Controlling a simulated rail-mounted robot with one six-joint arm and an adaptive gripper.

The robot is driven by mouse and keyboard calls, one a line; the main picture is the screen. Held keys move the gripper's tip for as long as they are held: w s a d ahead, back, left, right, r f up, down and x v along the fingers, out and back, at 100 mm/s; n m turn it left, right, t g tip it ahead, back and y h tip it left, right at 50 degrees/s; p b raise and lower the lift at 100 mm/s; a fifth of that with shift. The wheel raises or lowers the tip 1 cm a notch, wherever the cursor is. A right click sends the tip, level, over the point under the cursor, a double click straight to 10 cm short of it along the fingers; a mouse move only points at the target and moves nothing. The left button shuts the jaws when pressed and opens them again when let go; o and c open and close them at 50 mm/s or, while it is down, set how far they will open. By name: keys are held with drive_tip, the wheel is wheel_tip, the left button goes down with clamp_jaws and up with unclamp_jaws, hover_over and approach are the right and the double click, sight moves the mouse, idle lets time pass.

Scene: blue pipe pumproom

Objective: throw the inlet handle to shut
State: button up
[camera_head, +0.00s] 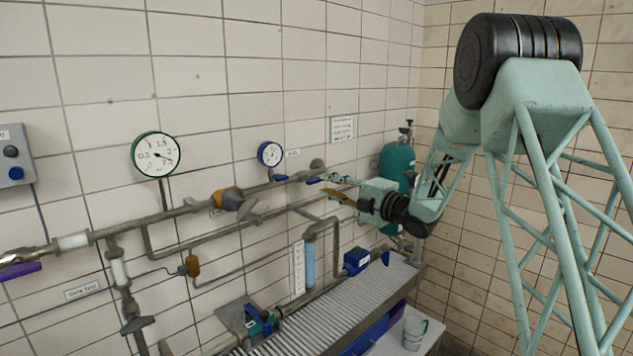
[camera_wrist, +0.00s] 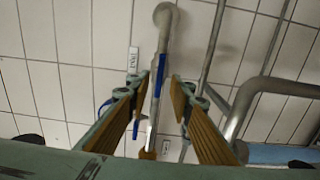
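My gripper (camera_head: 330,188) reaches in from the right to the wall pipe below the small blue gauge. A blue lever handle (camera_head: 313,181) shows at its fingertips. I cannot read which handle is the inlet one from the labels. In the wrist view my gripper (camera_wrist: 163,88) is open, its brown-padded fingers on either side of a grey pipe with a blue handle part (camera_wrist: 157,82). Gaps show between pads and pipe, and I see no contact. Another blue bit (camera_wrist: 136,129) shows lower, partly behind the left finger.
A small blue-rimmed gauge (camera_head: 270,153) and a green-rimmed gauge (camera_head: 156,154) stand above the pipe. A yellow-brown valve body (camera_head: 228,199) sits left along it. A ribbed bench (camera_head: 345,308) lies below, and a teal cylinder (camera_head: 398,160) stands behind my gripper.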

sight(319, 181)
drive_tip(key=shift+x, duration=3.1)
drive_tip(key=shift+c, duration=0.3)
clamp_jaws()
